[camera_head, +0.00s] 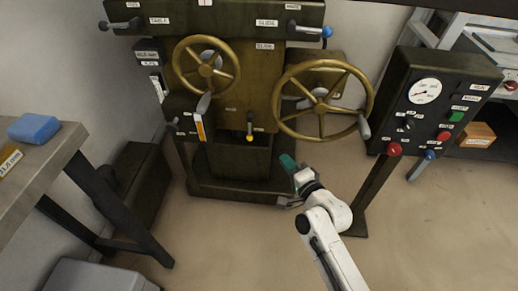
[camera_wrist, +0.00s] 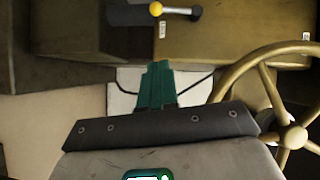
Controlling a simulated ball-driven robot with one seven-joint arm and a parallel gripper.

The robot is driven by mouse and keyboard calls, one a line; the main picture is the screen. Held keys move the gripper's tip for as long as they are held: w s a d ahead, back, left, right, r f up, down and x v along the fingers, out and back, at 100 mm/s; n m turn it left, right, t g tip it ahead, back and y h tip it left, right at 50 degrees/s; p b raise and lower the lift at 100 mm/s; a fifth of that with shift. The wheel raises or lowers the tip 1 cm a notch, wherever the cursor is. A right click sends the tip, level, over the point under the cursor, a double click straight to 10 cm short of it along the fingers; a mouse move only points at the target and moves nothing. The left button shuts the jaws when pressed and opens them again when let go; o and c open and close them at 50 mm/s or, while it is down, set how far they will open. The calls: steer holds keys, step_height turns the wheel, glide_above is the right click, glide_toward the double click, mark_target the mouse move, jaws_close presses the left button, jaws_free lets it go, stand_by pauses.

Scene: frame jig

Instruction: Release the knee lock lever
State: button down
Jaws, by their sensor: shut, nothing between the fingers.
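A short dark lever with a yellow ball (camera_head: 250,137) hangs on the front of the machine's knee, between two brass handwheels. It may be the knee lock lever; its label is too small to read. A lever with a yellow ball (camera_wrist: 155,9) also shows at the top of the wrist view, with a dark part at its left and a grey part at its right. My gripper (camera_head: 287,162) has green fingers and is below and to the right of the lever, apart from it. The fingers (camera_wrist: 158,85) are shut and empty in the wrist view.
The larger brass handwheel (camera_head: 323,100) is above and right of my gripper; a smaller one (camera_head: 206,64) is further left. A control pedestal (camera_head: 436,95) with gauge and buttons stands right. A bench (camera_head: 40,165) with a blue block stands left. The floor in front is clear.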

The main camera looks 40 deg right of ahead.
glide_toward(250, 128)
steer(key=w+d+f, duration=0.2)
steer(key=d+f, duration=0.2)
steer(key=d, duration=0.1)
steer(key=shift+w+a+f+p, duration=0.2)
steer(key=shift+w+a+p, duration=0.4)
steer(key=shift+p, duration=0.7)
steer(key=shift+w+a+f+p, duration=0.2)
steer(key=shift+w+a+p, duration=0.15)
steer(key=shift+w+p, duration=0.75)
steer(key=shift+s, duration=0.2)
